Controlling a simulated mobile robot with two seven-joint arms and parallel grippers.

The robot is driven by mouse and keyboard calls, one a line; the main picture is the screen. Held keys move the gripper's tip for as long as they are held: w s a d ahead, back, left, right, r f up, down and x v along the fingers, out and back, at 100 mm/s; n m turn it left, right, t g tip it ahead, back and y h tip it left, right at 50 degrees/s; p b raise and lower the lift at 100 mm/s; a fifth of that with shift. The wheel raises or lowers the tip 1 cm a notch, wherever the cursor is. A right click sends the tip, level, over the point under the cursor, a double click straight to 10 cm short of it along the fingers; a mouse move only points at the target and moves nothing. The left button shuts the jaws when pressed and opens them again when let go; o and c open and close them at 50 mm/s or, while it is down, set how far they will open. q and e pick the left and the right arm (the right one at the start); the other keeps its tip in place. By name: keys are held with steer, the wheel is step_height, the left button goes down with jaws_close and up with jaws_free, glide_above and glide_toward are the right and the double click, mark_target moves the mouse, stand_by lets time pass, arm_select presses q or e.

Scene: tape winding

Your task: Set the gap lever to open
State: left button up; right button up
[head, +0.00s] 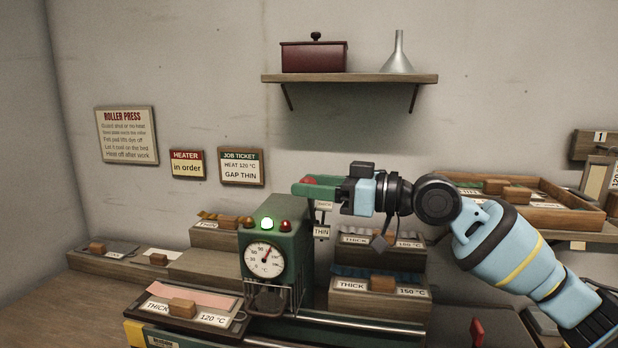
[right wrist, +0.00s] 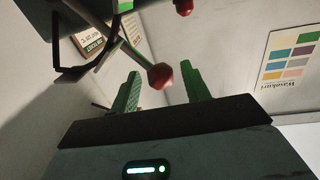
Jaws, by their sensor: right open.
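The gap lever has a red knob (head: 308,180), partly hidden by my fingers in the head view. In the right wrist view the red knob (right wrist: 160,76) sits on a thin rod, between my green fingers with space on both sides. My right gripper (head: 302,187) is open around the knob, above the press. A THIN label (head: 321,232) hangs below it; a smaller label above is unreadable. My left gripper is not in view.
Boxes marked THICK (head: 380,285) stand behind and right of the press. A tray with a pink sheet (head: 196,298) lies in front. The job ticket (head: 241,167) reads GAP THIN. A shelf (head: 350,79) with a dark red box and funnel hangs above.

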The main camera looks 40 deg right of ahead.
steer(key=shift+w+a, duration=0.4)
steer(key=shift+w, duration=0.15)
jaws_close()
